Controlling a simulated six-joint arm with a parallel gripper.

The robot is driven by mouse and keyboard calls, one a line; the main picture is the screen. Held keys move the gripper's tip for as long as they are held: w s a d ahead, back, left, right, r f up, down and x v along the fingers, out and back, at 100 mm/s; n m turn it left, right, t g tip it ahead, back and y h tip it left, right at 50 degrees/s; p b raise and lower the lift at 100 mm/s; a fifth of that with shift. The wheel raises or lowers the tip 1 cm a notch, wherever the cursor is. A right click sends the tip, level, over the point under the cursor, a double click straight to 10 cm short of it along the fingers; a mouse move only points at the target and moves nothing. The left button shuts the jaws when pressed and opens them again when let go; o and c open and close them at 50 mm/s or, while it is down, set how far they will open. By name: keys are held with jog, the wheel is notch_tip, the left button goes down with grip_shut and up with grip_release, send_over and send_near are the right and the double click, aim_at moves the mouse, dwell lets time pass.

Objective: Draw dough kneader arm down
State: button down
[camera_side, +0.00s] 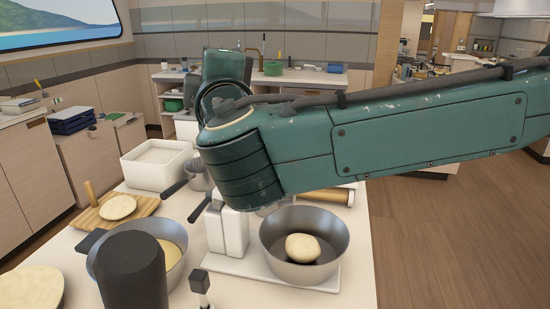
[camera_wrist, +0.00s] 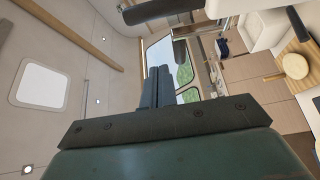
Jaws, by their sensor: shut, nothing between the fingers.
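In the side view a white kneader stand (camera_side: 228,232) rises from a white base plate (camera_side: 215,263). A steel bowl (camera_side: 335,240) stands on the plate with a pale dough ball (camera_side: 302,247) in it. I cannot make out the kneader arm; my teal arm covers the space above the stand and bowl. In the wrist view my gripper (camera_wrist: 156,72) shows as two grey-blue fingers, close together and empty, pointing toward the window. The fingers touch nothing visible. My gripper cannot be made out in the side view.
A steel pan (camera_side: 176,275), a board with flat dough (camera_side: 118,207), a white bin (camera_side: 157,165) and a rolling pin (camera_side: 340,196) crowd the counter. A dark cylinder (camera_side: 133,270) stands in front. In the wrist view a dark bar (camera_wrist: 160,9) crosses the top.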

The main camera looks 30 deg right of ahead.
jog(key=shift+w+d+f, duration=0.1)
jog(key=shift+w+d, duration=0.35)
jog(key=shift+d, duration=0.3)
jog(key=shift+w+d+r, duration=0.1)
jog(key=shift+w+d, duration=0.3)
jog(key=shift+d, duration=0.4)
jog(key=shift+w+d+f, duration=0.1)
jog(key=shift+w+d, duration=0.35)
jog(key=shift+d, duration=0.3)
jog(key=s+d+f, duration=1)
jog(key=s+d, duration=0.2)
jog(key=shift+s+d+r, duration=0.1)
jog(key=shift+r, duration=0.05)
dwell(0.5)
notch_tip(320, 180, up, 20)
dwell(0.9)
